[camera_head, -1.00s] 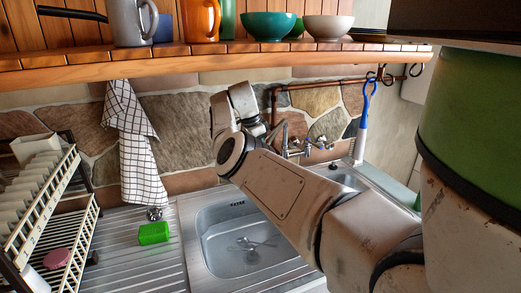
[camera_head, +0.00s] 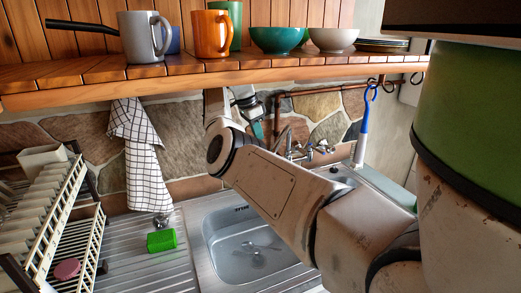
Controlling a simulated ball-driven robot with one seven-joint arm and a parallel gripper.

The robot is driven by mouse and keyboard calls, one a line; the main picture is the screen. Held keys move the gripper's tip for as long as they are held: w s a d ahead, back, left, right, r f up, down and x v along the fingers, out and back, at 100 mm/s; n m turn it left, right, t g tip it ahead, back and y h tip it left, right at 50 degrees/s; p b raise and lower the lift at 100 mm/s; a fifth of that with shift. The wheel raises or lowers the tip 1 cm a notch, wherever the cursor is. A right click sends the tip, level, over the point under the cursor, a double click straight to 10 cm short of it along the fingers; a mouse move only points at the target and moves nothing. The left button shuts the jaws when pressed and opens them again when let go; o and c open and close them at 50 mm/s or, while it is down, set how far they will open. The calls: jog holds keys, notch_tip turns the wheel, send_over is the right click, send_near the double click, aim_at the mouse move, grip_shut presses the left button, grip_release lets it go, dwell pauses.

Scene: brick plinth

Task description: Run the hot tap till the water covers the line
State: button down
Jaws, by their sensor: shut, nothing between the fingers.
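The metal tap (camera_head: 285,139) stands at the back of the steel sink, with its handles (camera_head: 315,149) to the right of the spout. I cannot tell which handle is hot. I make out no water stream, no clear water level and no line. My gripper (camera_head: 258,131) points down just left of the tap, below the shelf and apart from the handles. It is small in view and looks shut and empty. My arm hides the basin's right part and some of the tap's surroundings.
A wooden shelf (camera_head: 200,78) with mugs and bowls hangs low above my wrist. A copper pipe (camera_head: 310,91) runs along the stone wall. A blue-handled brush (camera_head: 364,125) hangs right. A dish rack (camera_head: 60,225), checked towel (camera_head: 138,160) and green sponge (camera_head: 161,240) are left.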

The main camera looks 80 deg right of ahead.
jog(key=w+a+f+n+h+b, duration=0.1)
jog(key=a+f+n+h+b, duration=0.2)
jog(key=n+b, duration=0.65)
jog(key=w+a+f+n+h+b, duration=0.2)
jog(key=a+n+b, duration=0.35)
jog(key=b, duration=0.75)
jog(key=s+d+f, duration=0.5)
jog(key=d+f, duration=0.1)
jog(key=d, duration=0.2)
jog(key=shift+s+d+f+n+t, duration=0.2)
jog(key=shift+s+d+n+t, duration=0.1)
jog(key=shift+d+n, duration=0.1)
jog(key=shift+r, duration=0.1)
jog(key=s+p, duration=0.1)
jog(key=p, duration=0.1)
jog(key=shift+d+p, duration=0.15)
jog(key=shift+p, duration=0.15)
